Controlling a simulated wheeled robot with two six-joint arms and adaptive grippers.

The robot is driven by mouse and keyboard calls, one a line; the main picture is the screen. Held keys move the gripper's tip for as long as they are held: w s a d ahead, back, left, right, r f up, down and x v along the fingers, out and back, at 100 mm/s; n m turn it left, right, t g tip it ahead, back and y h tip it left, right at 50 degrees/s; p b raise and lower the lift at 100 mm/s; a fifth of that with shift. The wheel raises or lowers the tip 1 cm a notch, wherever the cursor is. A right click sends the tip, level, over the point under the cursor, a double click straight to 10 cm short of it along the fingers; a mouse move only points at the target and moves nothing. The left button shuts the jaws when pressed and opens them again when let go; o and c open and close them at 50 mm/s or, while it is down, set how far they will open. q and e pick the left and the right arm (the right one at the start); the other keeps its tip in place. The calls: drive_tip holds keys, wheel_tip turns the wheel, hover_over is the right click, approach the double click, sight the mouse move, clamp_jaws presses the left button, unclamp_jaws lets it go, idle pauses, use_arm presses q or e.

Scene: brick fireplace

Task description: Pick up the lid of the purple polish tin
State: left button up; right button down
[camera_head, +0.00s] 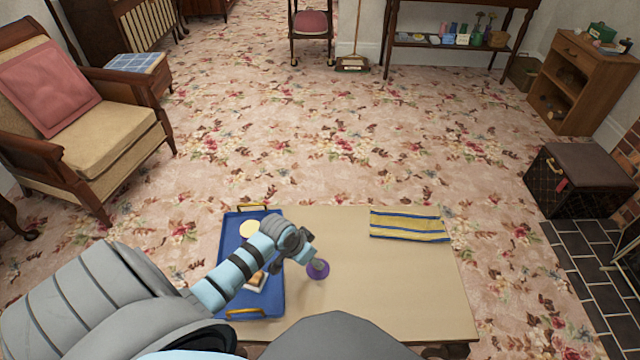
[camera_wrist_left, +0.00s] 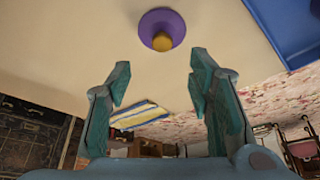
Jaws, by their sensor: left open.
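The purple polish tin's round purple lid (camera_wrist_left: 150,25) shows in the left wrist view with a yellow-gold knob (camera_wrist_left: 162,41). In the head view the purple lid (camera_head: 322,271) is on the beige table, partly hidden by my left gripper (camera_head: 312,258). In the left wrist view my left gripper (camera_wrist_left: 159,75) is open, its two teal fingers apart with nothing between them. The knob lies ahead of the gap between the fingertips. Whether the tin's body sits under the lid cannot be seen. My right gripper is in neither view.
A blue tray (camera_head: 232,285) with yellow handles stands left of the lid, holding a pale round item (camera_head: 249,229) and partly hidden by my arm. A striped yellow and blue cloth (camera_head: 409,226) lies at the table's far right. The table's (camera_head: 400,300) right half is otherwise clear.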

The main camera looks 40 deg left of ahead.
sight(315, 274)
use_arm(q)
drive_tip(key=b+x, duration=0.1)
drive_tip(key=x, duration=0.1)
drive_tip(key=b+x, duration=0.2)
drive_tip(key=x, duration=0.1)
drive_tip(key=b+x, duration=0.1)
drive_tip(key=x, duration=0.2)
drive_tip(key=shift+s+a+f, duration=0.15)
drive_tip(key=shift+s+a, duration=0.05)
drive_tip(key=shift+s, duration=0.1)
drive_tip(key=shift+w+f, duration=0.15)
drive_tip(key=shift+f, duration=0.05)
drive_tip(key=shift+r, duration=0.15)
drive_tip(key=c, duration=1.1)
